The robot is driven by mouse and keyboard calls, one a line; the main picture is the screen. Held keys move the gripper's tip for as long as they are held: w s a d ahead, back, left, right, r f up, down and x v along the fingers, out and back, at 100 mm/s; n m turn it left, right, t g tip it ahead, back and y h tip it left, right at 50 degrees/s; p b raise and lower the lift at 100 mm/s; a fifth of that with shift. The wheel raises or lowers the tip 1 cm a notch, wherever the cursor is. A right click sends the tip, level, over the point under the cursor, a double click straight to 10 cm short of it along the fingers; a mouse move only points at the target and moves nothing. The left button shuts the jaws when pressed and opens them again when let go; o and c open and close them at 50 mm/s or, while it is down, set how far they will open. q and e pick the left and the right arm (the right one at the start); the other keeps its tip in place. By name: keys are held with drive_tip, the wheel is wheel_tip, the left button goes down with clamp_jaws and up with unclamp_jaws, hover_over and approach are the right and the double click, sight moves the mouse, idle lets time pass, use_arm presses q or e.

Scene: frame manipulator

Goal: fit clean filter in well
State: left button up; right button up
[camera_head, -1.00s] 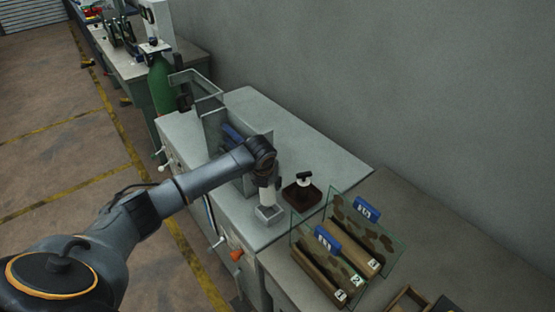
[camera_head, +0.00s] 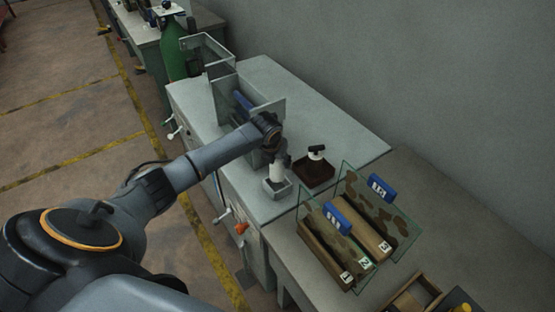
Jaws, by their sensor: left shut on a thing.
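My left gripper (camera_head: 272,147) is over the front part of the grey bench. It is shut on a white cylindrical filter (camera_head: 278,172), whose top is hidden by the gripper. The filter is upright, with its lower end at the mouth of a small grey square well (camera_head: 278,189). I cannot tell how far its lower end sits inside the well. A second white filter with a dark top (camera_head: 316,153) stands on a dark brown square tray (camera_head: 315,172), right of the well. My right gripper is not in view.
An open metal housing (camera_head: 228,98) with a blue part inside stands behind the gripper. Right of the well are glass-sided racks with blue-handled pieces (camera_head: 338,220) and number tags. The bench top (camera_head: 320,105) toward the wall is clear.

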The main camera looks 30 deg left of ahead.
sight(277, 175)
use_arm(q)
wheel_tip(277, 175, down, 3)
drive_tip(key=shift+s+r+b, duration=0.1)
drive_tip(key=shift+r+b, duration=0.1)
drive_tip(key=shift+b, duration=0.75)
wheel_tip(277, 175, down, 4)
drive_tip(key=shift+r+b, duration=0.2)
drive_tip(key=shift+b, duration=0.8)
drive_tip(key=shift+f, duration=0.35)
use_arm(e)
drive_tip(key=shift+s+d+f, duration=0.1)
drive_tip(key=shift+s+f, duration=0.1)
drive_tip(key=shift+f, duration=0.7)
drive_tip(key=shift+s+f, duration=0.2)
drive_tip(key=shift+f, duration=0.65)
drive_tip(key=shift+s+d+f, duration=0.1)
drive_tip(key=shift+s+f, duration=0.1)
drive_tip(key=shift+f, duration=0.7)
use_arm(q)
drive_tip(key=shift+f, duration=0.35)
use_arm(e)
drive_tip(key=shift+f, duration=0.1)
use_arm(q)
drive_tip(key=o, duration=1.3)
